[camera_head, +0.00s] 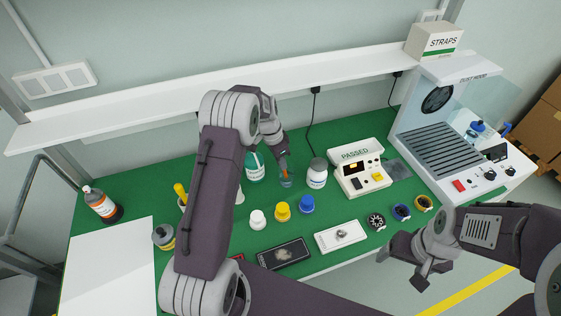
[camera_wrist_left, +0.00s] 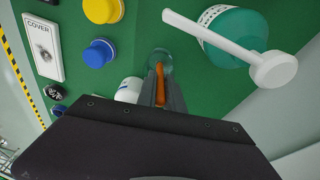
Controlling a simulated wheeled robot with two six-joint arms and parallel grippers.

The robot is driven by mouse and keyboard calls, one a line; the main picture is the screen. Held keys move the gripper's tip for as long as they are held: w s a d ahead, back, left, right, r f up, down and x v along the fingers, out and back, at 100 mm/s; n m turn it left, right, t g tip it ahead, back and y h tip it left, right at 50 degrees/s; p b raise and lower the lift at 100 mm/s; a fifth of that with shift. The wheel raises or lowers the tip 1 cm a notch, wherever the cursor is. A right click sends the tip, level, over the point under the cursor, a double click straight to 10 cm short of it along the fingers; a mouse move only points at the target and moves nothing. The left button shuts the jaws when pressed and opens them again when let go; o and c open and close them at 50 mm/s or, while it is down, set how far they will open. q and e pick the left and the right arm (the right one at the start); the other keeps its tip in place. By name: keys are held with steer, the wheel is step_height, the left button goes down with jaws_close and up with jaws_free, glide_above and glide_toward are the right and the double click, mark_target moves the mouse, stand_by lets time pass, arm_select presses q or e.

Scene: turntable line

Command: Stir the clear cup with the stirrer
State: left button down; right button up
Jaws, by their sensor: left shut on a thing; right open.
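The clear cup (camera_head: 287,181) stands on the green mat near the middle of the bench. It also shows in the left wrist view (camera_wrist_left: 160,58). My left gripper (camera_head: 282,154) is above the cup, shut on the orange stirrer (camera_wrist_left: 159,86), which points down with its lower end at the cup. Whether the tip touches the cup's bottom I cannot tell. My right gripper (camera_head: 401,270) is open and empty, off the front edge at the right.
A teal bottle (camera_head: 255,168) with a white pump spout (camera_wrist_left: 225,42) and a white jar (camera_head: 317,174) stand close to the cup. White, yellow and blue capped items (camera_head: 282,211) stand in front. A shelf (camera_head: 290,85) runs behind.

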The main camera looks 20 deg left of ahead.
arm_select(q)
step_height(320, 180, up, 8)
steer(key=s+a+p, duration=0.1)
steer(key=p, duration=0.4)
steer(key=shift+a+f, duration=0.1)
steer(key=shift+f, duration=0.05)
stand_by(0.7)
step_height(320, 180, up, 5)
steer(key=p, duration=0.3)
steer(key=shift+s+p, duration=0.1)
steer(key=shift+p, duration=0.3)
